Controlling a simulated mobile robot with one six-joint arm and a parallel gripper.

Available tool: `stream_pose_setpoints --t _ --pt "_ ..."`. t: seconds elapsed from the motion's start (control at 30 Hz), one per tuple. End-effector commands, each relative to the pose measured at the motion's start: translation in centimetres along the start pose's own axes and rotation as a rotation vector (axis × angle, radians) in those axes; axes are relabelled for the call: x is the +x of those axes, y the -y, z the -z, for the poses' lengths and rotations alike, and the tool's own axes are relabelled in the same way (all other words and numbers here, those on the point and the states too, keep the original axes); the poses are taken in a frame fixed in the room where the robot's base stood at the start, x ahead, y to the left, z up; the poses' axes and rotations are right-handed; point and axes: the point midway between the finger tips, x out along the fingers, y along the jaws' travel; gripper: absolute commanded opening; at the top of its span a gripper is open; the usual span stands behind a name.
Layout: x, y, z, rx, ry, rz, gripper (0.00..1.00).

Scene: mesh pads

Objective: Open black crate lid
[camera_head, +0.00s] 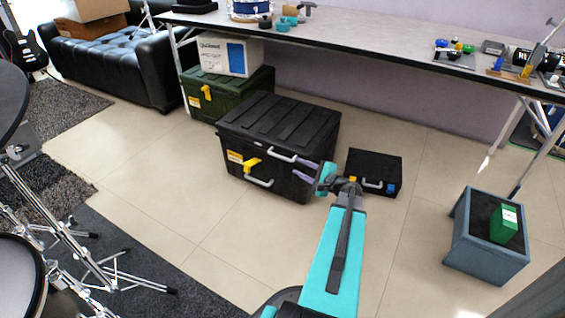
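The black crate (277,125) stands on the floor at the centre, its ribbed lid (282,117) shut. On its front are a yellow latch (251,164), a grey handle on the lid edge (282,157) and a lower grey handle (260,182). My gripper (296,170) is at the right part of the crate's front, to the right of the handles. Its two purple fingers are spread apart with nothing seen between them. Whether a finger touches the crate I cannot tell.
A small black case (374,167) lies right of the crate, close to my arm. A green crate (228,95) carrying a white box (229,55) stands behind left, under the table (360,34). A grey stool (486,250) is at right. Open tile floor lies front left.

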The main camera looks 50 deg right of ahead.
Motion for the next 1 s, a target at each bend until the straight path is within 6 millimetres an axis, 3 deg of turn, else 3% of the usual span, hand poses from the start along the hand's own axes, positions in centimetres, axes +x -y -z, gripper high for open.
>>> stream_pose_setpoints --t 0.57,1.0 --pt "0.5 0.2 0.3 0.002 -0.003 0.006 0.31" --pt "5.9 0.1 0.5 0.001 -0.002 0.006 0.31"
